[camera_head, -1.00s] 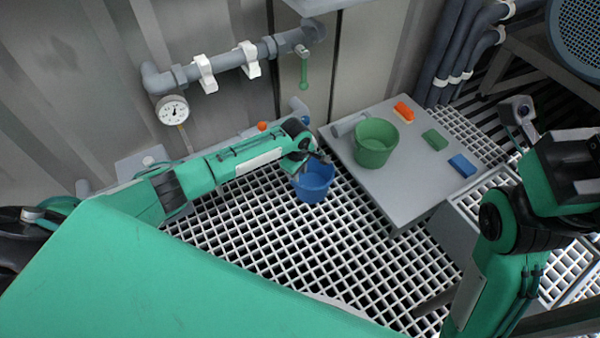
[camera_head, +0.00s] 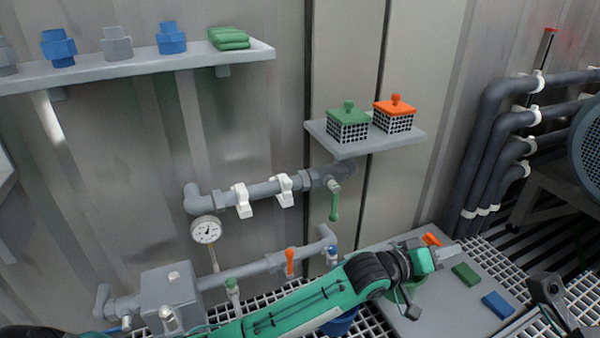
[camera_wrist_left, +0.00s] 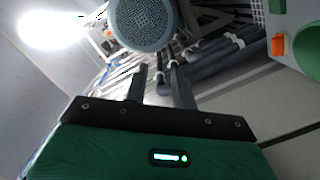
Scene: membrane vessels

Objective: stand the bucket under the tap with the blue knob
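The blue bucket (camera_head: 341,324) stands low behind my left arm, which hides most of it. In the picture it is below the tap with the blue knob (camera_head: 332,254), at the right end of the lower pipe; its exact alignment with the spout cannot be told. My left gripper (camera_head: 446,253) is over the grey platform, apart from the blue bucket. In the left wrist view its two fingers (camera_wrist_left: 158,88) are apart with nothing between them. A green bucket (camera_wrist_left: 303,42) shows partly at that view's right edge. A dark part of my right gripper (camera_head: 548,291) shows at the right edge.
The grey platform (camera_head: 420,318) carries an orange block (camera_head: 431,240), a green block (camera_head: 466,274) and a blue block (camera_head: 497,305). Taps with an orange knob (camera_head: 290,261) and a green knob (camera_head: 232,288) share the lower pipe. A wall shelf (camera_head: 365,143) holds two lidded baskets.

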